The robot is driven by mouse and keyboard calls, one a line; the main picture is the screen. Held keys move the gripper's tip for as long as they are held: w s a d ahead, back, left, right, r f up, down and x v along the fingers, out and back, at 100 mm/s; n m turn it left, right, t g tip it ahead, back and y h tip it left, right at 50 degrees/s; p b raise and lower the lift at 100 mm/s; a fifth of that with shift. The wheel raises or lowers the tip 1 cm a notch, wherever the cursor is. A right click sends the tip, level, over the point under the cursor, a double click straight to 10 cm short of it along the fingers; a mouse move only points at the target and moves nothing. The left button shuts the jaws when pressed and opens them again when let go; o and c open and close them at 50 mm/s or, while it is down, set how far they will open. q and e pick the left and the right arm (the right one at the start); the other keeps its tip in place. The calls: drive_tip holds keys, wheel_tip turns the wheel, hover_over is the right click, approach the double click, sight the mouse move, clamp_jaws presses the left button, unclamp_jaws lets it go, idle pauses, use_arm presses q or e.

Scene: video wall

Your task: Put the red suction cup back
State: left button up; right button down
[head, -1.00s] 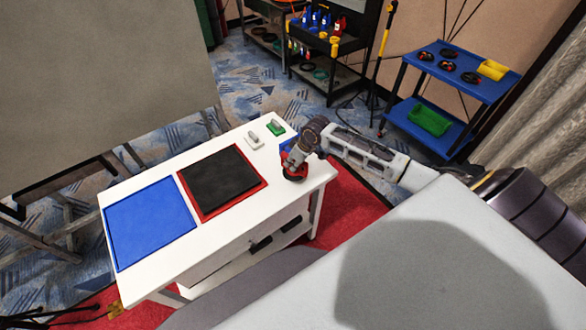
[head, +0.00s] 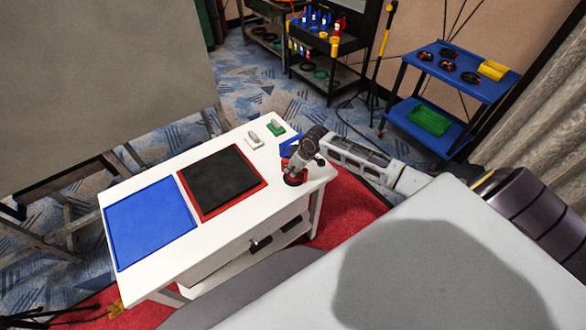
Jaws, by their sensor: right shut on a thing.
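The red suction cup (head: 295,180) is at the right end of the white table (head: 250,226), with its red base showing under my right gripper (head: 297,170). My right gripper points down and is shut on the cup. The fingers hide most of the cup's top. I cannot tell whether the base touches the tabletop. A green suction cup (head: 276,128) and a white one (head: 254,140) stand at the table's far edge. A blue piece (head: 289,146) shows partly behind my right gripper. My left gripper is not in view.
A black panel in a red frame (head: 259,184) and a blue panel (head: 150,222) lie on the table. A large grey panel (head: 100,70) stands at the left. A blue cart (head: 450,75) with trays stands at the back right.

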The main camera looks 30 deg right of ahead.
drive_tip(key=shift+f, duration=0.1)
drive_tip(key=c, duration=1.4)
unclamp_jaws()
drive_tip(key=shift+c, duration=0.2)
drive_tip(key=shift+r, duration=0.2)
drive_tip(key=shift+v, duration=5.9)
drive_tip(key=shift+w, duration=0.1)
